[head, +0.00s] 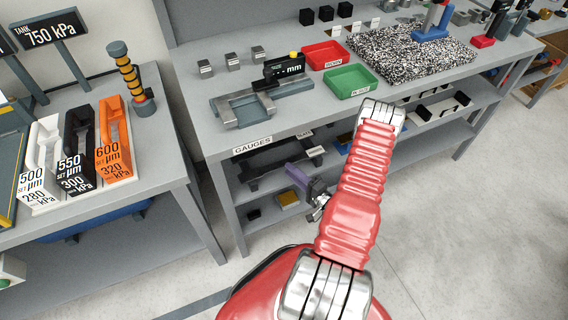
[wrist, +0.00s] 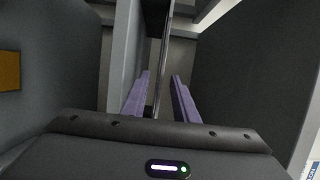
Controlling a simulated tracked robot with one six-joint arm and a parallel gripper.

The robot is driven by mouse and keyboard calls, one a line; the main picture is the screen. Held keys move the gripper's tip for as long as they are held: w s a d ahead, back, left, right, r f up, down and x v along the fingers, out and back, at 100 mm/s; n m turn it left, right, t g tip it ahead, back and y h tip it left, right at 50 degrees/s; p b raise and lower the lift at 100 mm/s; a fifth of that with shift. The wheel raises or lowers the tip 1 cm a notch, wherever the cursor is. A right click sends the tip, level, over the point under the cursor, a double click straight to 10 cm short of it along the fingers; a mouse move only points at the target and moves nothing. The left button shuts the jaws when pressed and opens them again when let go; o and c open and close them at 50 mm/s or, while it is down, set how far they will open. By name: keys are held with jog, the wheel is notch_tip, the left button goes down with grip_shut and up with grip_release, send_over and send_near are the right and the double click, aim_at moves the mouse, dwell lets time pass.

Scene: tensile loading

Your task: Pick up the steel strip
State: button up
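My gripper (head: 296,177) has purple fingers and reaches in at the lower shelf under the gauges bench. In the wrist view its two fingers (wrist: 161,92) stand apart with a gap on each side of a thin, upright, edge-on piece (wrist: 162,60), which looks like the steel strip. The piece runs up between dark walls, and its lower end is hidden behind my gripper's body. In the head view I cannot make out the strip; my arm and gripper cover part of the shelf.
A black rack (head: 262,180) is on the shelf beside my gripper, with a yellow block (head: 287,199) below. The bench (head: 225,140) above carries a gauge (head: 284,72), a red tray (head: 325,56) and a green tray (head: 350,82). Dark walls stand close on both sides in the wrist view.

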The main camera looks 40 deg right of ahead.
aim_at(284, 163)
jog(key=shift+w+d+r, duration=0.1)
jog(key=shift+w, duration=2.55)
jog(key=shift+c, duration=0.4)
grip_shut()
